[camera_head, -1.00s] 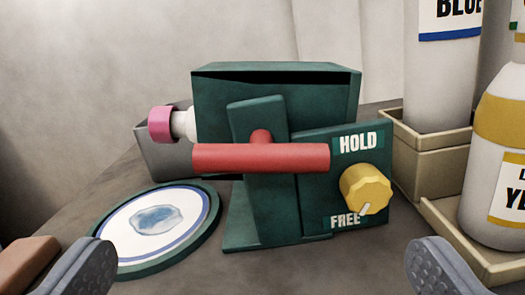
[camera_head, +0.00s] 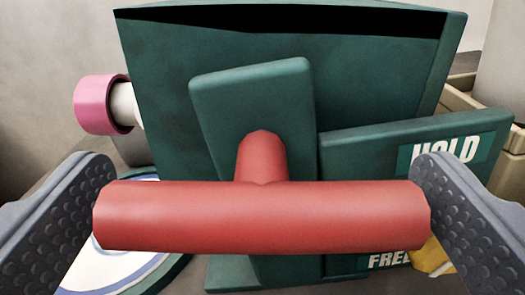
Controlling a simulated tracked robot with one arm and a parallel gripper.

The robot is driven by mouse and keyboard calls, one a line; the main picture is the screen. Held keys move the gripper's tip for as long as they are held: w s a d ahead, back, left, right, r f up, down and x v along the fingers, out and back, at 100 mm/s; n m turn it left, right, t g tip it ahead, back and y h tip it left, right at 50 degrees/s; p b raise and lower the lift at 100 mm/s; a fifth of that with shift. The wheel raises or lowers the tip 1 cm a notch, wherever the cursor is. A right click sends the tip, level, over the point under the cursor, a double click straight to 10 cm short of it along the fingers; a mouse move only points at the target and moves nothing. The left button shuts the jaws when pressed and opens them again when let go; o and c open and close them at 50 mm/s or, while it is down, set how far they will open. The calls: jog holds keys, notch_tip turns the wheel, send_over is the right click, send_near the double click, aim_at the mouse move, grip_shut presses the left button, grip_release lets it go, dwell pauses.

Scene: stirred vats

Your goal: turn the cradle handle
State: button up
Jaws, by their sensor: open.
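The red cradle handle (camera_head: 262,215) is a horizontal bar on a short red stem, mounted on a dark green plate (camera_head: 255,90) of the green cradle box (camera_head: 370,75). My gripper (camera_head: 265,210) is open, with one grey padded finger at each end of the bar. The fingertips are very close to the bar's ends; whether they touch it I cannot tell. The yellow knob (camera_head: 432,258) on the HOLD/FREE panel (camera_head: 415,135) is mostly hidden behind my right finger. Its pointer shows near the word FREE.
A bottle neck with a pink cap (camera_head: 100,104) sticks out at the box's left. A round green-rimmed plate with a white and blue face (camera_head: 110,268) lies at lower left, partly covered by my finger and the handle. Tan trays (camera_head: 461,95) stand at right.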

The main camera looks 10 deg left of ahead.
jog(key=shift+w, duration=0.25)
